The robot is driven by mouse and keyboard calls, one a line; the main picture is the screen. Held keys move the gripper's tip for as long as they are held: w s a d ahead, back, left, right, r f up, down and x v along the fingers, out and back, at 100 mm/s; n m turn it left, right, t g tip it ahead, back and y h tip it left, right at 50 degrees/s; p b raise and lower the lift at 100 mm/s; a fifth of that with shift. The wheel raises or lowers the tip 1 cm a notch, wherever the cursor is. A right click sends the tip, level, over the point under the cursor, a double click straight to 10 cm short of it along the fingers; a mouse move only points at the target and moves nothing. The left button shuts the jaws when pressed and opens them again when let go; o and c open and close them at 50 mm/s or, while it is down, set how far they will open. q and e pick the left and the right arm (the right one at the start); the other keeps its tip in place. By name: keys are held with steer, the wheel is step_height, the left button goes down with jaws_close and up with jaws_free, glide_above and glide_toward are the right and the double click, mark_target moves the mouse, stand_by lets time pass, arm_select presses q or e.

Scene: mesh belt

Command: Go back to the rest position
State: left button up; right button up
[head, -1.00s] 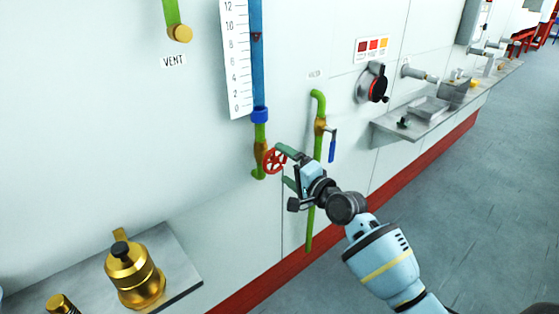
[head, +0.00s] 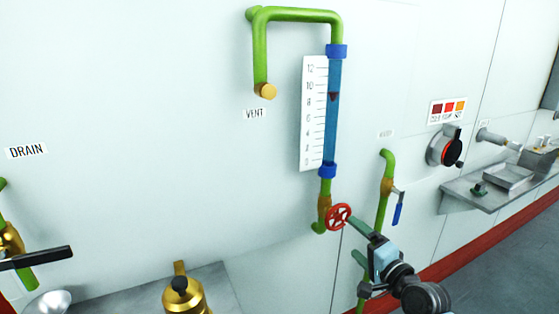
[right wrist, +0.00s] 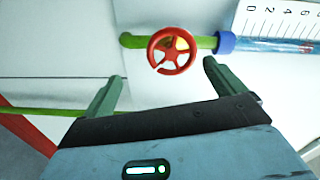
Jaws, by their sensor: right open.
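My right gripper (head: 354,236) is open and empty, just right of a red handwheel (head: 338,216) on the wall pipe. Its upper green finger ends close to the wheel's right edge; I cannot tell from the head view whether they touch. In the right wrist view the wheel (right wrist: 174,50) shows beyond and between the two spread fingertips (right wrist: 163,72), and nothing is held. The wheel sits below a blue sight tube (head: 332,115) with a white scale (head: 314,114). A dark red mark shows in the tube's upper half. My left gripper is not in view.
A green pipe with a blue-handled valve (head: 398,208) is close to the right gripper. A black-red dial (head: 447,147) and a metal shelf (head: 462,197) are further right. A brass pot (head: 184,296) stands lower left. A black lever (head: 35,258) is at the far left.

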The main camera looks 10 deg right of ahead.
steer(key=s+a+f+n+g+h+p, duration=0.1)
steer(key=s+f+n+g+p, duration=0.15)
steer(key=s+f, duration=0.7)
steer(key=s+a+f+n+g+h+p, duration=0.1)
steer(key=s+a+f+n, duration=0.15)
steer(key=s+f, duration=0.65)
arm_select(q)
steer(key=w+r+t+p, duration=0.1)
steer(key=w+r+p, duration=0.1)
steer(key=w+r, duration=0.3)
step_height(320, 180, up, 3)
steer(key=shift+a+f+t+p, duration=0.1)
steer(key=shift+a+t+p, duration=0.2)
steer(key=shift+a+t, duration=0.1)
arm_select(e)
steer(key=s+f+n+g+h, duration=0.1)
steer(key=s+n, duration=0.3)
steer(key=s, duration=1)
steer(key=s+f+n+g+h, duration=0.1)
steer(key=s+f+n+g, duration=0.2)
steer(key=s, duration=1)
steer(key=shift+s+a+f+n, duration=0.35)
steer(key=shift+f+n, duration=0.35)
steer(key=shift+f, duration=0.05)
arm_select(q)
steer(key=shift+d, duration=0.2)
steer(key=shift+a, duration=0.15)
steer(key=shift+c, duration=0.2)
